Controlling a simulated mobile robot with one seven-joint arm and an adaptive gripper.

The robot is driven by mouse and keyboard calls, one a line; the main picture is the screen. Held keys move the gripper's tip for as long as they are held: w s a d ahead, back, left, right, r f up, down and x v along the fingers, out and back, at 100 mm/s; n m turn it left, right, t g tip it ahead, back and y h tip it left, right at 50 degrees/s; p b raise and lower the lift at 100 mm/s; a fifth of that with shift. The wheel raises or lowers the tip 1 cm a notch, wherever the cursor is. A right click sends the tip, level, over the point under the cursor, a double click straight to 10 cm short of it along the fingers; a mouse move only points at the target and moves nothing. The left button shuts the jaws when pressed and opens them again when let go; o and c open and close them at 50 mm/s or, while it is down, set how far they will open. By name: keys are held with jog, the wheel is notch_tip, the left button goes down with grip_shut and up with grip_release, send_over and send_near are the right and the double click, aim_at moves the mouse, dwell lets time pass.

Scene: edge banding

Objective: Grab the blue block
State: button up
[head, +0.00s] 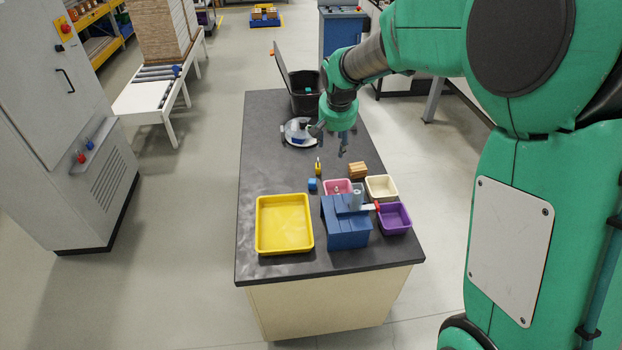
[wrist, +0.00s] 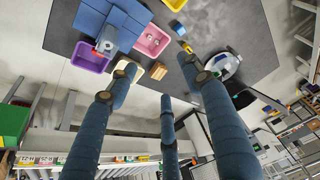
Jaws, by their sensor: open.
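The blue block (head: 312,184) is a small cube on the dark table top, to the right of and beyond the yellow tray. It also shows in the wrist view (wrist: 178,27) near the top, beside a small yellow-and-dark item. My gripper (head: 332,142) is above the table, farther back than the block and a little to its right. Its fingers are spread apart with nothing between them, as the wrist view (wrist: 160,85) also shows. The block stands clear of the fingers.
Near the block are a pink bin (head: 337,187), a cream bin (head: 382,188), a purple bin (head: 394,218), a wooden block (head: 357,170) and a large blue fixture (head: 347,235). The yellow tray (head: 284,248) is front left. A black bin (head: 303,100) stands at the back.

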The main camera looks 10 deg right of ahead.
jog(key=w+a+f+p, duration=0.2)
jog(key=w+f, duration=0.6)
jog(key=f, duration=0.3)
jog(key=w+a+f+p, duration=0.2)
jog(key=w+f, duration=0.6)
jog(key=f, duration=0.3)
jog(key=shift+w+a+f+m+g+p, duration=0.25)
jog(key=shift+w+m+g+p, duration=0.15)
jog(key=shift+f, duration=0.1)
send_over(312, 181)
jog(key=s, duration=0.2)
notch_tip(312, 181, down, 8)
jog(key=shift+w, duration=0.25)
jog(key=shift+f, duration=0.1)
jog(key=shift+x, duration=2.55)
jog(key=shift+s+a, duration=0.1)
jog(key=shift+a, duration=0.05)
